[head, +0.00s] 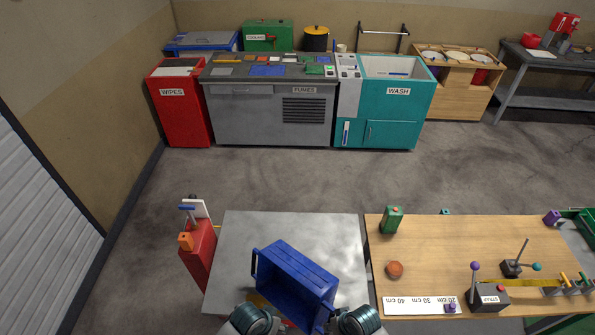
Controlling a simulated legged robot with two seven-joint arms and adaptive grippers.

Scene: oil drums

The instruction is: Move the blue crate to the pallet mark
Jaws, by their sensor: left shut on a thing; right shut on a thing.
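The blue crate (297,278) is at the near side of the grey metal table (235,245), turned at an angle and apparently tilted. One handle sticks out at its upper left. My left gripper (252,317) is at the crate's lower left, and my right gripper (352,318) is at its lower right. Both are shut on the crate, though their fingertips are mostly hidden. I cannot tell whether the crate touches the table. A bit of yellow shows beside the crate near my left gripper; I cannot tell whether it is the pallet mark.
A wooden bench (440,240) adjoins on the right, with a green can (392,219), an orange ball (394,269), a ruler strip (405,303) and a strap box (489,297). A red cabinet (198,255) stands left. The metal table's far part is clear.

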